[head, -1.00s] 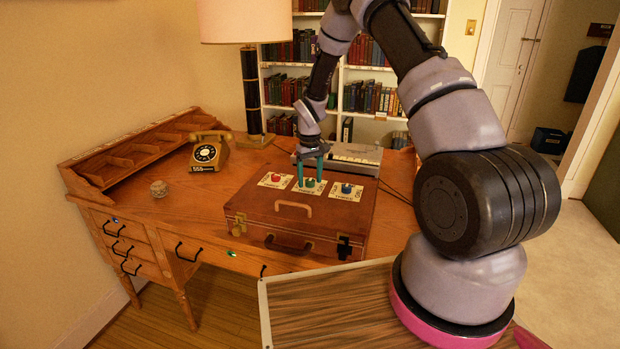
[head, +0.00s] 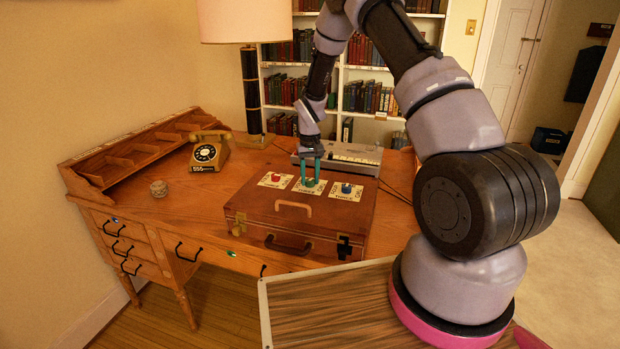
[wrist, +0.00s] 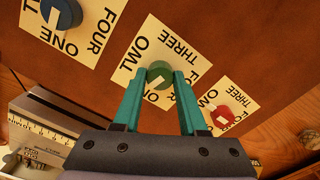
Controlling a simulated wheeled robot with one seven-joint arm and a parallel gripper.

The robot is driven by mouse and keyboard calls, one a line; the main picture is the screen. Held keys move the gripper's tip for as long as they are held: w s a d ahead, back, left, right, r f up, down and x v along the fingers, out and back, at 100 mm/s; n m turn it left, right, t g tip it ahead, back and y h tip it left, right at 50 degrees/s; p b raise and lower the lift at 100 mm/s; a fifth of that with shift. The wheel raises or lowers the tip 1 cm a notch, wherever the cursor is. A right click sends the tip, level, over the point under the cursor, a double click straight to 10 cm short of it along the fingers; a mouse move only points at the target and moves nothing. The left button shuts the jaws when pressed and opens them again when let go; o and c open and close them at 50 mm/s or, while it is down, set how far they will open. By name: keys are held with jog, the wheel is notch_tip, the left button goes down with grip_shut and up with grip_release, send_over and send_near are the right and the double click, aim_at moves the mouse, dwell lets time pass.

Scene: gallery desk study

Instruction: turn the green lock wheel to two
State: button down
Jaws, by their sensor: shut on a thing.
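The green lock wheel (head: 309,183) is the middle of three wheels on the lid of a brown case (head: 240,213). It also shows in the wrist view (wrist: 160,72), on a cream card (wrist: 186,66) with number words around it. Its white mark is on the lower left side, toward the partly hidden word that starts with O; TWO is at the card's upper left. My gripper (wrist: 158,75) has its teal fingers on both sides of the green wheel, shut on it. The fingers hide the lower part of the card.
A blue wheel (head: 346,187) and a red wheel (head: 275,177) sit close on either side. The case handle (head: 293,206) is in front. A grey machine (head: 350,158) stands behind the case, and a telephone (head: 208,154) is at the left. The desk's left middle is mostly clear.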

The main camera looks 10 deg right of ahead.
jog(key=m, duration=1)
jog(key=shift+m, duration=2.4)
jog(key=shift+c, duration=2.2)
grip_release()
